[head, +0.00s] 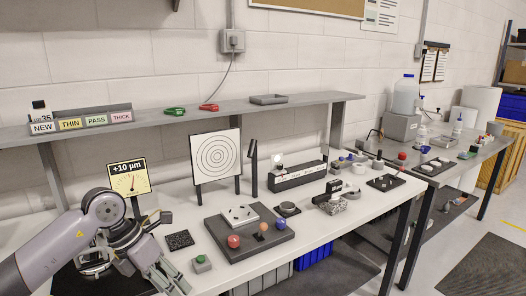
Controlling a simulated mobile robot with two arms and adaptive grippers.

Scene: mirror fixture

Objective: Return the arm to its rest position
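My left arm comes in from the lower left. Its gripper (168,278) hangs over the front left part of the white bench (210,277). The fingers point down and to the right, and I see nothing held between them. Their spacing is too small to judge. A green button box (202,264) lies just right of the fingers. The dark fixture base (236,252) stands further right, with a light plate (240,215) and red, orange and blue knobs on it. The arm is apart from the fixture. My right gripper is out of view.
A yellow gauge sign reading +10 µm (128,178) stands behind my arm. A target board (216,157) stands behind the fixture. A shelf (230,110) runs above the bench. A dark textured pad (179,240) lies near the gripper. A second bench stands at the right.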

